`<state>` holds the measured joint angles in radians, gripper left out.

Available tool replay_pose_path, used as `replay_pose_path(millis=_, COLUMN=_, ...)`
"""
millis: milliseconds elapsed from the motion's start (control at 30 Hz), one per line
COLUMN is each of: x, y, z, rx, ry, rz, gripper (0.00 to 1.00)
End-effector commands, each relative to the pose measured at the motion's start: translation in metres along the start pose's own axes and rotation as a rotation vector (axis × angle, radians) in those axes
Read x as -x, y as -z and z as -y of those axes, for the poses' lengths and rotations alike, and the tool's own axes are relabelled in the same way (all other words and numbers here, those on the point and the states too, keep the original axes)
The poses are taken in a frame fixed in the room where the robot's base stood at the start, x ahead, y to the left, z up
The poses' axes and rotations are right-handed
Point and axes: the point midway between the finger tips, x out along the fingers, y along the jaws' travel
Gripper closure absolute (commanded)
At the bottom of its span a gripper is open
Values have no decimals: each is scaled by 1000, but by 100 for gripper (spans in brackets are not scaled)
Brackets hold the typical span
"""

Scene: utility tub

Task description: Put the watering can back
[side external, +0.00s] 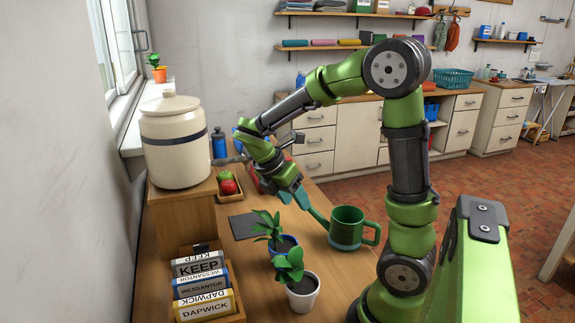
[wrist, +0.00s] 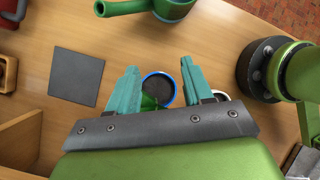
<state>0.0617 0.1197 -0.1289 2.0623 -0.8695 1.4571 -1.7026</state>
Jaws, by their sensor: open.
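The green watering can (side external: 347,229) stands upright on the wooden bench, its spout pointing up and left toward my gripper. In the wrist view the can (wrist: 174,10) is at the top edge, partly cut off. My gripper (side external: 293,203) is above the bench, left of the can and near its spout tip in the side view. In the wrist view its teal fingers (wrist: 158,67) are spread apart with nothing held. A flat dark square (side external: 244,226) lies bare on the bench; it also shows at left in the wrist view (wrist: 77,77).
A blue-rimmed plant pot (side external: 284,244) shows below my fingers in the wrist view. A white plant pot (side external: 304,293) stands nearer the front. A fruit tray (side external: 235,199), a large crock (side external: 174,145) and a box of labelled items (side external: 203,287) are at left.

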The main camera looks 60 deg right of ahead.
Motion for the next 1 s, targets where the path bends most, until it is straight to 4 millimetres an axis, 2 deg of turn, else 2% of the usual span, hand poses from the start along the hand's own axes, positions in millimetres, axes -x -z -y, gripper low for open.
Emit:
replay_pose_path(millis=100, x=32, y=28, z=22, rx=-374, ry=-137, rz=-221, gripper=49)
replay_pose_path(millis=200, x=57, y=51, z=41, rx=-692, ry=-187, rz=-440, gripper=49)
replay_pose_path(millis=400, x=101, y=87, z=76, rx=-1234, ry=-114, rz=-894, gripper=49)
replay_pose_path(millis=500, x=116, y=96, z=88, rx=-1410, ry=-30, rz=-1062, gripper=49)
replay_pose_path(millis=700, x=128, y=103, z=99, rx=-1563, ry=81, rz=-1213, gripper=49)
replay_pose_path(millis=1000, x=128, y=103, z=99, rx=-1576, ry=90, rz=-1218, gripper=48)
